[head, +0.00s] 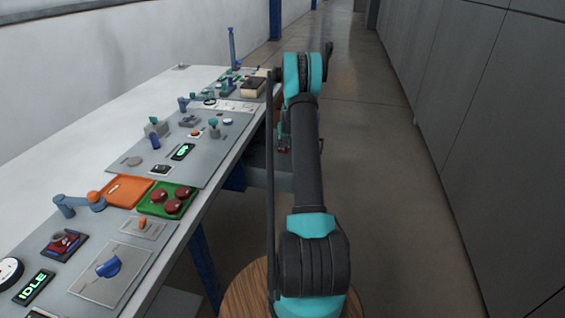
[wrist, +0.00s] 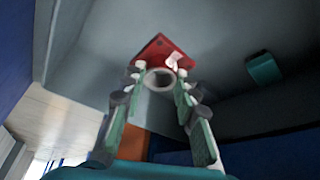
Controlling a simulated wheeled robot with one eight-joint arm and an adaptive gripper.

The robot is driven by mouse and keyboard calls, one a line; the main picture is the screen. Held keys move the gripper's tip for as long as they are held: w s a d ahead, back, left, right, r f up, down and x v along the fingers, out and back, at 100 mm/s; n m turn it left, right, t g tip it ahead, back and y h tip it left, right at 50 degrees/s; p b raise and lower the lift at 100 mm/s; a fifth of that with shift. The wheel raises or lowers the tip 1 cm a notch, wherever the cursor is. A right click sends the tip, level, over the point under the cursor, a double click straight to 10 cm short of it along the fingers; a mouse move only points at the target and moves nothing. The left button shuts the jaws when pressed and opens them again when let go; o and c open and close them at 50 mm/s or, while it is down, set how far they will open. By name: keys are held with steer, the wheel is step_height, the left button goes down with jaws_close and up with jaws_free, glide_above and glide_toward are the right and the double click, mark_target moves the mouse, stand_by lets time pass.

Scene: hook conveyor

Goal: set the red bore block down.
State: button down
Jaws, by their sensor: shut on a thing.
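In the wrist view, my gripper (wrist: 160,76) has its two green-padded fingers closed in on the red bore block (wrist: 160,50). The block shows as a tilted red shape just beyond the fingertips, with a pale ring around a dark hole between them and a small whitish patch on its right. A grey surface lies behind the block; I cannot tell whether the block touches it. In the head view, my arm reaches forward along the right side of the table, and its far end is low beside the table edge, mostly hidden; the block is not clear there.
A teal piece (wrist: 263,69) lies on the grey surface to the right. In the head view, the long table (head: 100,100) on the left bears an orange tray (head: 125,191), a green tray (head: 149,206) with red discs, and several fixtures. The floor (head: 385,200) on the right is clear.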

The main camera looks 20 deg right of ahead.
step_height(320, 180, down, 11)
steer(key=shift+r, duration=0.15)
stand_by(0.4)
steer(key=c, duration=1.2)
jaws_free()
steer(key=shift+o, duration=0.2)
